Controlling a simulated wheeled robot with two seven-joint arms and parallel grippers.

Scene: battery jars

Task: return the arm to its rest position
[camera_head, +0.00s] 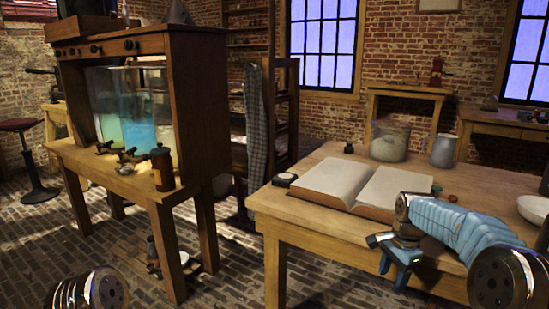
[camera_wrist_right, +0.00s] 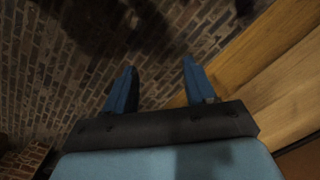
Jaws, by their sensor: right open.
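My right arm reaches in from the right in the head view, over the front of the wooden table (camera_head: 290,218). My right gripper (camera_head: 392,262) hangs at the table's front edge, pointing down. In the right wrist view the right gripper (camera_wrist_right: 158,90) has its two blue fingers apart, with nothing between them. Brick floor (camera_wrist_right: 60,70) shows beyond the fingers, and the table's planks (camera_wrist_right: 265,75) lie to their right. At the lower left of the head view a dark rounded part of mine shows, but no left gripper.
An open book (camera_head: 340,180) lies on the table behind my right gripper. A glass jar (camera_head: 389,142), a grey jug (camera_head: 443,151) and a white bowl (camera_head: 534,209) stand on it too. At left a wooden stand (camera_head: 190,100) holds glass jars and a brown bottle (camera_head: 162,168). Brick floor lies between.

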